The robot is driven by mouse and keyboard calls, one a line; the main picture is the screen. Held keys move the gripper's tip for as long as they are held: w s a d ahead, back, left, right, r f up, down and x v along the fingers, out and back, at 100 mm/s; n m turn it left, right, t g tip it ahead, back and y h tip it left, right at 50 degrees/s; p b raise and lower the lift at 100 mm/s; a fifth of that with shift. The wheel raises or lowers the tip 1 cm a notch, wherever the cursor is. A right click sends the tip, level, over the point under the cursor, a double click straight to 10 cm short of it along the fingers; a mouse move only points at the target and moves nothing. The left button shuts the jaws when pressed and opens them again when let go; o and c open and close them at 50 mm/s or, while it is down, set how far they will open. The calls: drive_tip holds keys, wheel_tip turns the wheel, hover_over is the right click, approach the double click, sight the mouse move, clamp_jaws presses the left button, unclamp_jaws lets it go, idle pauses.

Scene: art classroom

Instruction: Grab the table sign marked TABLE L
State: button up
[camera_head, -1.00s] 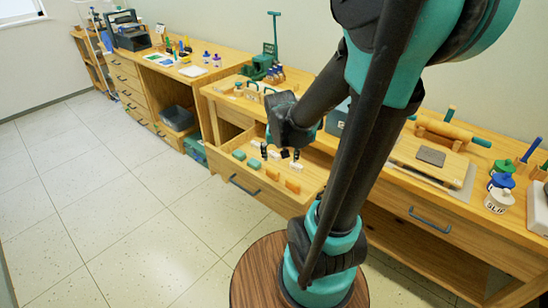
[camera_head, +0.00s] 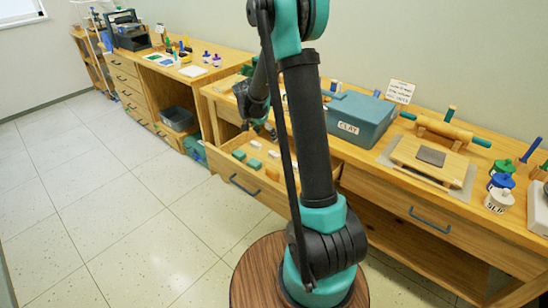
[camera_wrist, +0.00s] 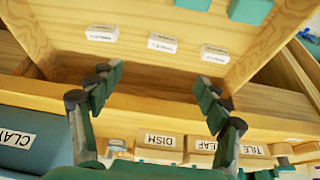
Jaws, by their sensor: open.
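Three small white signs lie in the open drawer, seen in the wrist view: left (camera_wrist: 102,33), middle (camera_wrist: 162,43) and right (camera_wrist: 214,54). Their lettering is too small to read, so I cannot tell which is TABLE L. My gripper (camera_wrist: 158,97) is open and empty, its two fingers spread below the white signs in the wrist picture. In the head view my gripper (camera_head: 264,131) is over the back part of the drawer (camera_head: 232,172), partly hidden by my arm. Green blocks (camera_head: 253,163) and an orange block (camera_head: 272,174) lie there too.
A box marked CLAY (camera_head: 360,120) stands on the worktop right of the drawer. Tool blocks marked DISH (camera_wrist: 160,141), LEAF and TILE (camera_wrist: 243,149) stand beyond the drawer's edge. A rolling pin (camera_head: 445,130) lies farther right. The floor at left is clear.

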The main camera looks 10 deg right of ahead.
hover_over(274, 153)
drive_tip(key=s+a, duration=0.2)
drive_tip(key=f, duration=0.9)
drive_tip(key=shift+w+d+f, duration=0.15)
drive_tip(key=shift+d+f, duration=0.1)
drive_tip(key=shift+a+x, duration=0.2)
drive_tip(key=shift+x, duration=2.45)
drive_tip(key=shift+w, duration=0.1)
drive_tip(key=c, duration=0.9)
